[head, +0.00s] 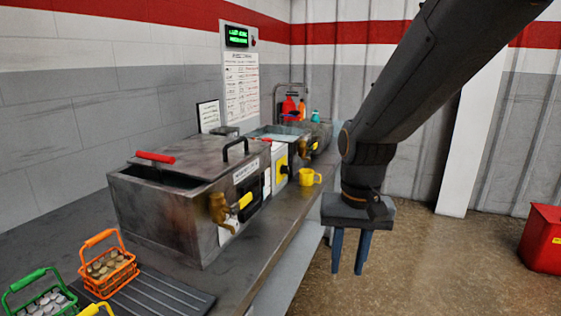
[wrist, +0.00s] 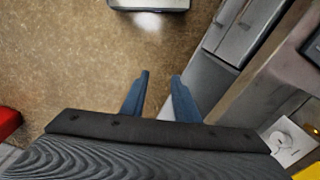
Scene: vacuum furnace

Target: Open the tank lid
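A worn grey metal tank (head: 160,225) stands on the bench at the left in the head view. Its lid (head: 195,152) lies flat over most of the top, with a black arched handle (head: 236,147) near its right edge. A dark gap shows along the lid's left front, by a red grip (head: 156,157). My gripper (head: 349,270) hangs to the right of the bench, fingers pointing down, well apart from the tank and lid. In the wrist view my gripper (wrist: 160,76) has its two blue fingers apart with nothing between them; the lid is not identifiable there.
A yellow mug (head: 310,177) stands near the bench edge. A second tank (head: 280,132) with bluish contents sits farther back. Orange (head: 108,265) and green (head: 38,298) baskets with round pieces are at the front left. A red bin (head: 543,240) stands on the floor at right.

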